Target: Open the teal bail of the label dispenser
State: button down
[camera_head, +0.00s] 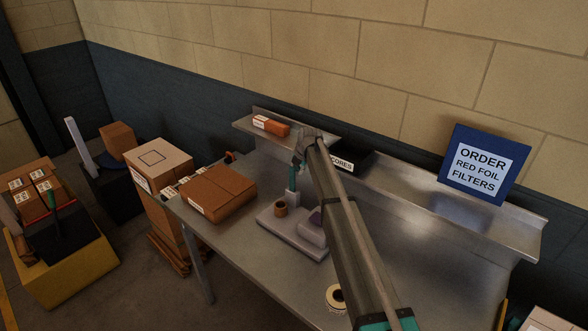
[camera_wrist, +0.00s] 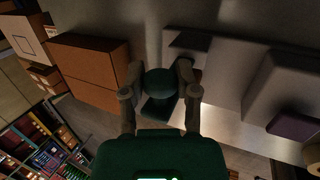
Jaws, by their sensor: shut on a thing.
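The label dispenser (camera_head: 290,238) is a pale grey unit on the metal bench, with a brown roll and a purple part on it. It also shows at the right of the wrist view (camera_wrist: 228,80). Its teal bail (camera_head: 293,178) rises about upright above a pale post at the back of the unit. In the wrist view, the rounded dark teal end of the bail (camera_wrist: 160,83) sits between my fingers. My gripper (camera_head: 299,160) is at the bail's top, shut on it; it also shows in the wrist view (camera_wrist: 160,72). My arm hides part of the bench behind and right of the dispenser.
A brown carton (camera_head: 218,190) lies on the bench left of the dispenser. A label roll (camera_head: 335,298) lies near the front, beside my arm. A blue sign (camera_head: 484,164) stands right.

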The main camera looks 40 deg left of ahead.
jog(key=shift+d, duration=0.2)
jog(key=shift+c, duration=1.6)
grip_release()
jog(key=shift+w+f, duration=0.1)
jog(key=shift+a, duration=0.15)
